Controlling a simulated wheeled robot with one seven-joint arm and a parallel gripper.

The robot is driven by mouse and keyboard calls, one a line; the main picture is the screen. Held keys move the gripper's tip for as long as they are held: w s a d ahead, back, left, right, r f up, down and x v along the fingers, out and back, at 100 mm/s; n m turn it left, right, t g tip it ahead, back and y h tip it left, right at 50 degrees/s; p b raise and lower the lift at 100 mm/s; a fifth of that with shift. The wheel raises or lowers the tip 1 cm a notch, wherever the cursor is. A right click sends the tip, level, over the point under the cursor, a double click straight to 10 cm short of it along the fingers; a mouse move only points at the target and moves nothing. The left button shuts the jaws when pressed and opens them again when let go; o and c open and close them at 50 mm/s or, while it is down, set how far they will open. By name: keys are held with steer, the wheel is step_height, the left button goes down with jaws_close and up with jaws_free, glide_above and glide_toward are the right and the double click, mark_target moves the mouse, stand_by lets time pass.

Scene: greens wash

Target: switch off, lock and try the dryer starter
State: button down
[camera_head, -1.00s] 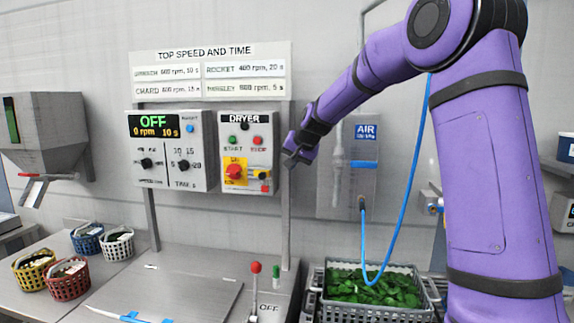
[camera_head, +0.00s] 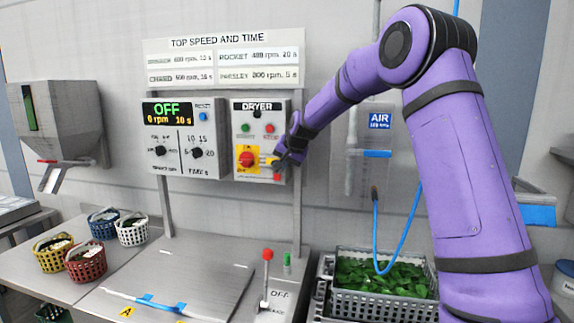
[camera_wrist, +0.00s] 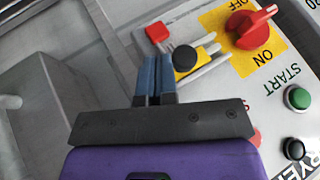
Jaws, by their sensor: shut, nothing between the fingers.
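The dryer starter (camera_head: 257,109) is a pale box with green START and red STOP buttons. Its red rotary knob (camera_head: 247,159) sits on a yellow plate; the knob also shows in the wrist view (camera_wrist: 252,28) near the word ON. My gripper (camera_head: 279,162) is shut and empty at the box's lower right. Its blue fingertips (camera_wrist: 157,58) appear close beside the black piece; contact is unclear.
The left controller display (camera_head: 167,114) reads OFF, 0 rpm, 10 s. A red-topped lever (camera_head: 267,256) stands below, by an OFF label. A crate of greens (camera_head: 392,308) and a blue air hose (camera_head: 405,235) are at right. Several small baskets (camera_head: 87,264) stand left.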

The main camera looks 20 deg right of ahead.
mark_target(271, 161)
steer(key=w+a, duration=0.2)
steer(key=a, duration=0.1)
steer(key=shift+w+a, duration=0.25)
steer(key=shift+a, duration=0.1)
stand_by(0.3)
